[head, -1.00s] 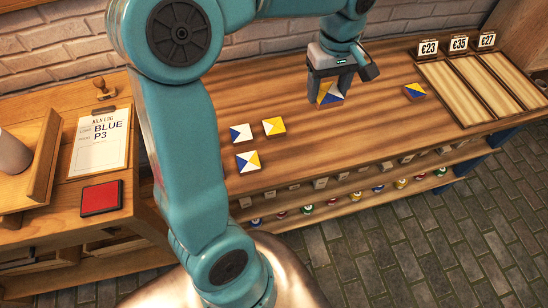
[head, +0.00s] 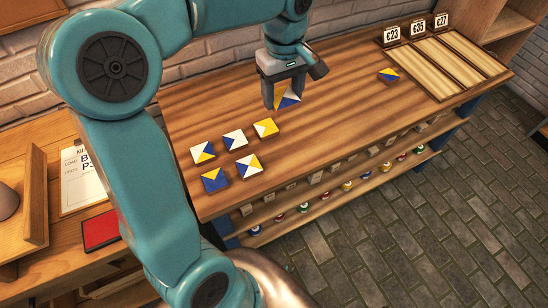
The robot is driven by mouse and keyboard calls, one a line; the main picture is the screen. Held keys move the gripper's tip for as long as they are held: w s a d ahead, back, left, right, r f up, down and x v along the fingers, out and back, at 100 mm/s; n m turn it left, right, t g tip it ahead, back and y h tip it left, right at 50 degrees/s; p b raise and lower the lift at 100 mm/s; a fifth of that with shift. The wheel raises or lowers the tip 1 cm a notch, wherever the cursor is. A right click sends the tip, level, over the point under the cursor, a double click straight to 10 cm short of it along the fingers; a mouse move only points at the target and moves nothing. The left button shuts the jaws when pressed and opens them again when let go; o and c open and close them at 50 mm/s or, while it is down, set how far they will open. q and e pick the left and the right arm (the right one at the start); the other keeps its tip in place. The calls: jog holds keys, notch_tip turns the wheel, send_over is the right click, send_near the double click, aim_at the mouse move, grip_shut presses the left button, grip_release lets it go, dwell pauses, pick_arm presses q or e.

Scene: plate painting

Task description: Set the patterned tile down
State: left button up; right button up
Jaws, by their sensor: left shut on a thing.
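The patterned tile (head: 289,97), in blue, white and yellow, is held upright between the fingers of my left gripper (head: 284,98). The gripper is shut on it, at the back middle of the wooden table (head: 330,122). I cannot tell whether the tile's lower edge touches the table. Several other patterned tiles lie flat at the table's left part, among them a yellow and white one (head: 266,128) and a blue and yellow one (head: 215,180). One blue and yellow tile (head: 388,75) lies alone to the right. My right gripper is not in view.
Small coloured items (head: 347,186) sit on the shelf below. A red pad (head: 101,230) and a clipboard (head: 80,180) lie on the left desk. The table's middle is clear.

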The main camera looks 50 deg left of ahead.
pick_arm(q)
jog(key=shift+s+d+f+b, duration=0.1)
jog(key=shift+d+f+b, duration=0.1)
jog(key=shift+b, duration=0.15)
jog(key=b, duration=0.1)
send_over(281, 156)
notch_tip(281, 156, down, 16)
jog(key=shift+r, duration=0.1)
notch_tip(281, 156, down, 4)
jog(key=shift+r+b, duration=0.1)
jog(key=shift+b, duration=0.25)
jog(key=shift+f, duration=0.2)
jog(key=shift+f, duration=0.1)
jog(key=o, duration=1.1)
jog(key=shift+o, duration=0.2)
